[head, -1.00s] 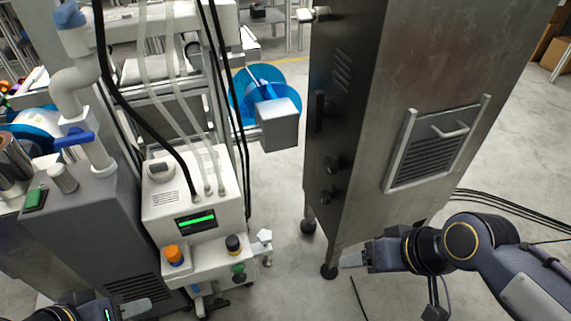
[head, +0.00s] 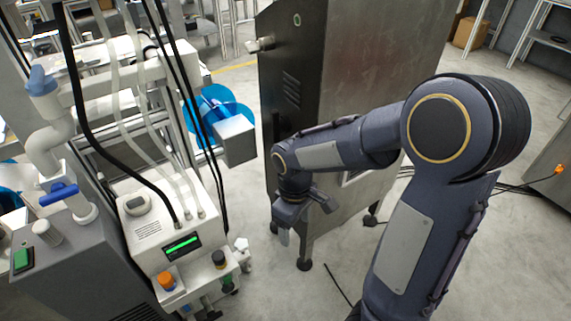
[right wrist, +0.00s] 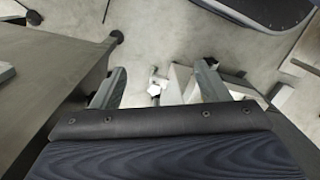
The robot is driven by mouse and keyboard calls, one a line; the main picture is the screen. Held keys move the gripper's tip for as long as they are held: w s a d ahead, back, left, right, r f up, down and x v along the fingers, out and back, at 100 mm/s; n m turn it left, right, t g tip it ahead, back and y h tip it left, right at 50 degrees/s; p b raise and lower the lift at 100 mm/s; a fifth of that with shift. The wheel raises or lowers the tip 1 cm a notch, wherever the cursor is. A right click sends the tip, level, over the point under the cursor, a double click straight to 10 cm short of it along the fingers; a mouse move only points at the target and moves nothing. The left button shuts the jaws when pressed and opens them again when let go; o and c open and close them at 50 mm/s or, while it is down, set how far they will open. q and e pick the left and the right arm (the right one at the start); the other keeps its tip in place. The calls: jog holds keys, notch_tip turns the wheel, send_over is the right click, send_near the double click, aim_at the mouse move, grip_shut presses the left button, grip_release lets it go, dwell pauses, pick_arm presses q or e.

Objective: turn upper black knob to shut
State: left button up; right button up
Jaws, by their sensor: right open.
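The tall metal cabinet (head: 370,50) stands at the centre of the head view, its dark narrow side (head: 288,60) facing left. The two black knobs on that side are hidden behind my right arm. My right gripper (head: 303,218) is low in front of the cabinet's dark side, pointing down, its fingers apart. In the right wrist view both fingers of the gripper (right wrist: 158,86) are spread with nothing between them. No knob shows clearly there. I cannot tell whether the gripper touches the cabinet. My left gripper is not in view.
A white machine (head: 155,235) with a green display, an orange knob (head: 166,281) and a black knob (head: 219,259) stands at the left. Hoses hang above it. A blue reel (head: 200,105) is behind. Floor between machine and cabinet is open.

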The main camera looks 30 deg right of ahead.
jog(key=w+d+r+n+t+h+p, duration=0.1)
jog(key=w+n+t+h+p, duration=0.2)
jog(key=w+n+h+p, duration=0.9)
jog(key=w+d+f+h+b, duration=0.1)
jog(key=w+d+f+b, duration=0.1)
jog(key=w+d, duration=0.3)
jog(key=shift+d+f+n+h+b, duration=0.2)
jog(key=shift+d+n+h+b, duration=0.1)
jog(key=shift+d+b, duration=0.45)
jog(key=c, duration=1)
